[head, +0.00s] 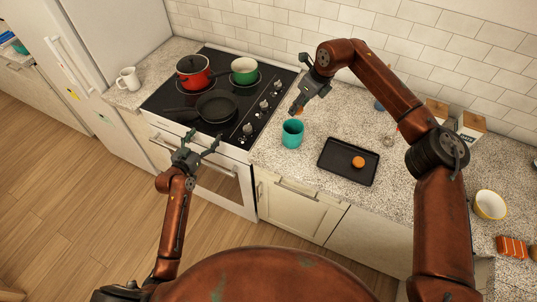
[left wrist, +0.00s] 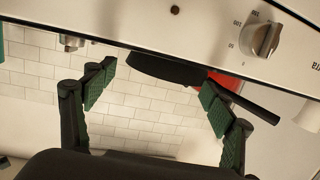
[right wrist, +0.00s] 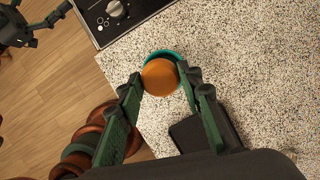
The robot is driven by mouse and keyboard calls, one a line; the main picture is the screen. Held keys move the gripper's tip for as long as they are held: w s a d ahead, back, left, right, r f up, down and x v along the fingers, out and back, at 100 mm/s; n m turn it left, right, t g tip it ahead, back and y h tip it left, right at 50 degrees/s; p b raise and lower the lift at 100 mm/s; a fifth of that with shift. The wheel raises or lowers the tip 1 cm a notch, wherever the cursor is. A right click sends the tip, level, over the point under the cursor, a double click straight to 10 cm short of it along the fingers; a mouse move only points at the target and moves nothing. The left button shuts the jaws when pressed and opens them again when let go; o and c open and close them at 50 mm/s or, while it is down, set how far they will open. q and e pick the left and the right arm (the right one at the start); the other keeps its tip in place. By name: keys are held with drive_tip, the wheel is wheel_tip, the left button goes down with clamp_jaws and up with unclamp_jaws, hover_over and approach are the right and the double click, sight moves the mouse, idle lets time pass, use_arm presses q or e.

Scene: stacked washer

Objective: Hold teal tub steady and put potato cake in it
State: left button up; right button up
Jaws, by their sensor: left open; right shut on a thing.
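The teal tub (head: 292,134) stands upright on the speckled counter, just right of the stove. In the right wrist view its rim (right wrist: 153,54) shows behind an orange-brown potato cake (right wrist: 160,77). My right gripper (head: 297,110) is shut on that cake and holds it above the tub, close to its rim. A second potato cake (head: 358,162) lies on the dark tray (head: 335,171). My left gripper (head: 199,146) is open and empty in front of the stove, apart from the tub. The left wrist view shows its spread fingers (left wrist: 155,105).
The stove (head: 220,95) bears a red pot (head: 193,72), a green pot (head: 244,70) and a black pan (head: 215,107). A white mug (head: 128,79) stands left of it. A yellow bowl (head: 490,204) is at the right. Bare counter lies between tub and tray.

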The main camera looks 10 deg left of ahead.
use_arm(q)
drive_tip(key=s+d+m+h, duration=0.3)
drive_tip(key=d+h, duration=0.1)
drive_tip(key=d, duration=1.1)
drive_tip(key=m+g+h, duration=0.1)
drive_tip(key=m+h, duration=0.1)
drive_tip(key=h, duration=0.2)
approach(286, 140)
drive_tip(key=shift+w+a+r, duration=0.1)
drive_tip(key=shift+w+a, duration=0.05)
drive_tip(key=shift+w, duration=0.2)
drive_tip(key=shift+w+d+g, duration=0.1)
drive_tip(key=shift+d+g, duration=0.2)
drive_tip(key=x, duration=1.1)
drive_tip(key=shift+w+d, duration=0.1)
drive_tip(key=shift+w, duration=0.15)
